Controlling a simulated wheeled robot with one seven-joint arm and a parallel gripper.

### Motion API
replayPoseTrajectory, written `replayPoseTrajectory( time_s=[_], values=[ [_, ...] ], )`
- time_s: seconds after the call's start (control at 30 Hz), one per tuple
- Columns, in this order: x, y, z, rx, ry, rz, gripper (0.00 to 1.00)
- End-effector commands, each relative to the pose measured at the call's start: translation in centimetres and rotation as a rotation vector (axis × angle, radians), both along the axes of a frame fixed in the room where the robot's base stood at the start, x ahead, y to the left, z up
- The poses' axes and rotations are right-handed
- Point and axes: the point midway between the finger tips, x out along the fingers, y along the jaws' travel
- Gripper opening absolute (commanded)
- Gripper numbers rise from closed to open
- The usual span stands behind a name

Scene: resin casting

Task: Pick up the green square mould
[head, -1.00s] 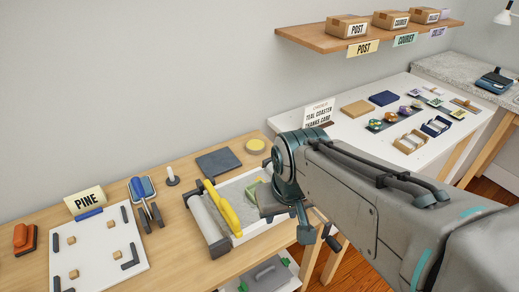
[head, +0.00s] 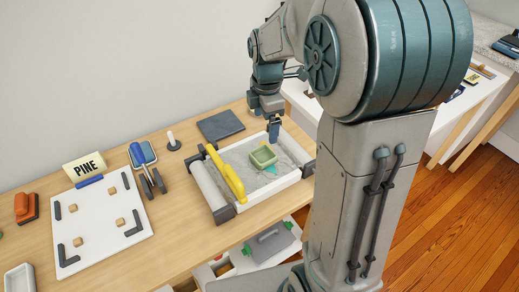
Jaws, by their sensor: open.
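The green square mould (head: 263,157) sits in the right half of a white tray (head: 218,217) with a grey bed, on the wooden bench. It looks slightly tilted, and its open hollow faces up. My gripper (head: 273,130) points down just behind the mould, above the tray's back edge. It is open and empty. The gap between its fingers is hard to see from this angle. A small teal patch (head: 271,169) shows beside the mould's lower right side.
A yellow-handled tool (head: 228,175) lies across the tray left of the mould, beside a pale roller (head: 208,186). A dark slate (head: 221,125) lies behind. A white board (head: 103,222) with blocks is at left. My arm hides the tray's right surroundings.

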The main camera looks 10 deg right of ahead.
Motion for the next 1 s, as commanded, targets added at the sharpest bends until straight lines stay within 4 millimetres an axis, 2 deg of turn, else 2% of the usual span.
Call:
replayPoseTrajectory(
  time_s=[0.1, 0.27, 0.37, 0.63, 1.0],
  values=[
    [1.5, 0.1, -1.1, -0.006, 0.019, 0.142, 0.89],
    [2.3, 0.1, -2.0, -0.008, 0.03, 0.235, 0.89],
    [2.4, 0.1, -3.4, -0.009, 0.034, 0.248, 0.89],
    [2.3, 0.1, -8.6, -0.008, 0.034, 0.245, 0.89],
    [2.5, 0.0, -11.8, -0.009, 0.034, 0.244, 0.89]
  ],
)
